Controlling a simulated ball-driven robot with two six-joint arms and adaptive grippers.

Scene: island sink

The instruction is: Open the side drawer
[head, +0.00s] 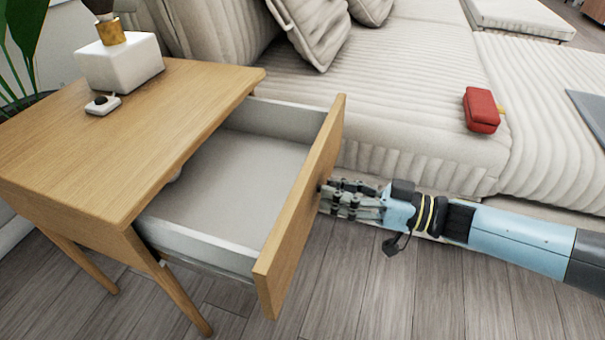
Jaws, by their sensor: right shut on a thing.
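The side drawer (235,172) is pulled well out of the wooden side table (110,140), and its pale inside shows. Its wooden front panel (300,215) faces right. My right gripper (328,194) comes from the right and is shut at the outer face of the front panel, on the dark drawer knob (320,187), which the fingers mostly hide. A small object sits in the drawer near the table edge, mostly hidden by the tabletop. My left gripper is not in view.
On the tabletop are a white block-shaped lamp base (120,62) and a small white item (102,105). A beige sofa (400,100) stands behind, with a red pouch (481,110) on it. Grey wood floor (370,290) is clear in front.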

